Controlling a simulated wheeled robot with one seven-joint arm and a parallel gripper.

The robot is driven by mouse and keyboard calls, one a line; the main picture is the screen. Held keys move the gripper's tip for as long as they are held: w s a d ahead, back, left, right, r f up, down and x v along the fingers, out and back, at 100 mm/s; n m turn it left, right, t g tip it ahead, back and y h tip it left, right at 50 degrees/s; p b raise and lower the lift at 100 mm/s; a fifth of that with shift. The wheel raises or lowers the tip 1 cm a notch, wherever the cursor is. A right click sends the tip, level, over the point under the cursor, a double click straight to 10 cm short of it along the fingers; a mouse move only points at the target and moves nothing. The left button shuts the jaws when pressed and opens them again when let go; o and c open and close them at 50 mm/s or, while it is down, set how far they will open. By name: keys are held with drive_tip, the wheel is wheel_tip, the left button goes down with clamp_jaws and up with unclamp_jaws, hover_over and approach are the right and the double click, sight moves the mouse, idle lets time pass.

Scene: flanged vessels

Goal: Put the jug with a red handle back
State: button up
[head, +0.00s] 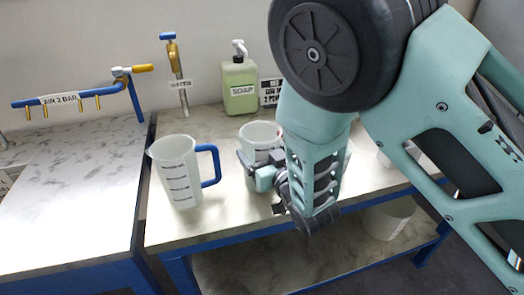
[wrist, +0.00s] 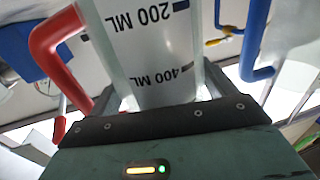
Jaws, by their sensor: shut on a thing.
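The jug with the red handle is the white translucent jug (head: 259,133) at my gripper, partly hidden by it in the head view. In the wrist view the jug (wrist: 152,45) shows 200 ML and 400 ML marks, and its red handle (wrist: 52,50) is at the left. My gripper (head: 262,172) is shut on this jug; its dark fingers also show in the wrist view (wrist: 160,88) on either side of it. The jug looks upright over the worktop; I cannot tell whether its base touches it. The red handle is mostly hidden in the head view.
A jug with a blue handle (head: 178,172) stands left of my gripper. A green soap bottle (head: 239,84) and a sign (head: 271,92) are at the back. A blue air pipe (head: 75,97) is at the left. The left worktop (head: 70,190) is clear. A white container (head: 388,219) is below.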

drive_tip(key=o, duration=1.1)
drive_tip(key=shift+f, duration=0.1)
drive_tip(key=shift+c, duration=0.2)
drive_tip(key=shift+r, duration=0.2)
drive_tip(key=v, duration=1.2)
drive_tip(key=shift+p, duration=0.45)
